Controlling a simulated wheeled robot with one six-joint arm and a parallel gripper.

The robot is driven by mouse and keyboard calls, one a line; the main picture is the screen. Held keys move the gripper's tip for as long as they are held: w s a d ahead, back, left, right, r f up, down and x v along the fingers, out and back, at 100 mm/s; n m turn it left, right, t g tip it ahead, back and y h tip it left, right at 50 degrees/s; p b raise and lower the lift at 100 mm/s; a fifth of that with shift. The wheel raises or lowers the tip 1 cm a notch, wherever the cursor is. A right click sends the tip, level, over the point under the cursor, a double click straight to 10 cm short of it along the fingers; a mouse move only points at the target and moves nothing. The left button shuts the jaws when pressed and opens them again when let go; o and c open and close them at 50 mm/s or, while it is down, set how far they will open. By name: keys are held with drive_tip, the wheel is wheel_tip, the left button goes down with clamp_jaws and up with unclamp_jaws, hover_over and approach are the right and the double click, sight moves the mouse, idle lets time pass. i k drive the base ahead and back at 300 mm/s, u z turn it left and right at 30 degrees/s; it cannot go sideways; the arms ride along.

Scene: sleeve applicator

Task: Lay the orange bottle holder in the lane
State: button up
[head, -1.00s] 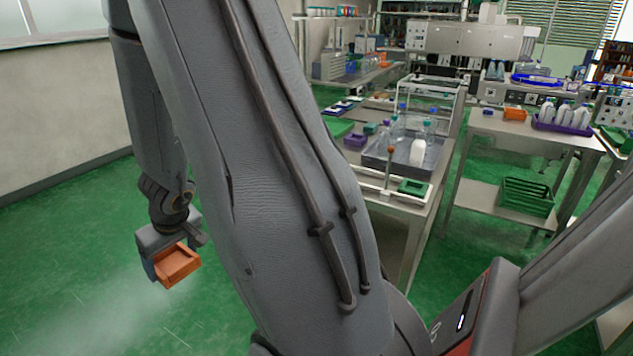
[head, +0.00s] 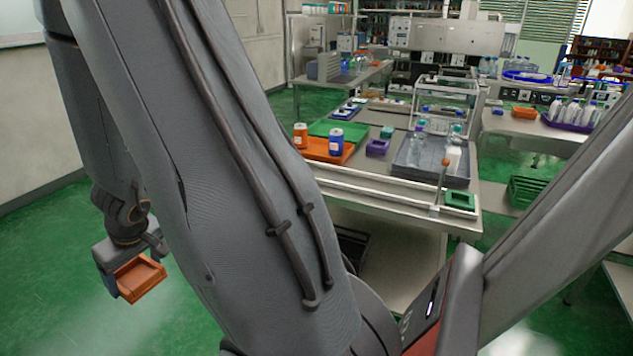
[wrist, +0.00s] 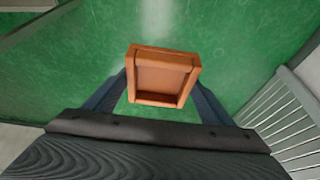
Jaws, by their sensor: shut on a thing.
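The orange bottle holder (head: 140,279) is a small open-topped box, held in my gripper (head: 122,270) at the lower left of the head view, above the green floor and well away from the table. In the wrist view the holder (wrist: 162,77) sits between the two fingers of my gripper (wrist: 161,88), which are shut on its sides. The lane appears to be the long pale railed strip (head: 375,189) along the table's near edge. Its left end is hidden behind my arm.
The table (head: 405,225) carries a grey tray (head: 408,168) with bottles, a purple holder (head: 377,147), a green holder (head: 460,200), an orange tray (head: 318,148) with an orange jar (head: 300,135) and a blue jar (head: 336,141). Open green floor lies at the left.

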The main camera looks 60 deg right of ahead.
sight(347, 181)
drive_tip(key=z, duration=0.4)
drive_tip(key=i, duration=0.9)
drive_tip(key=z, duration=1.7)
drive_tip(key=i, duration=1.05)
drive_tip(key=z, duration=0.25)
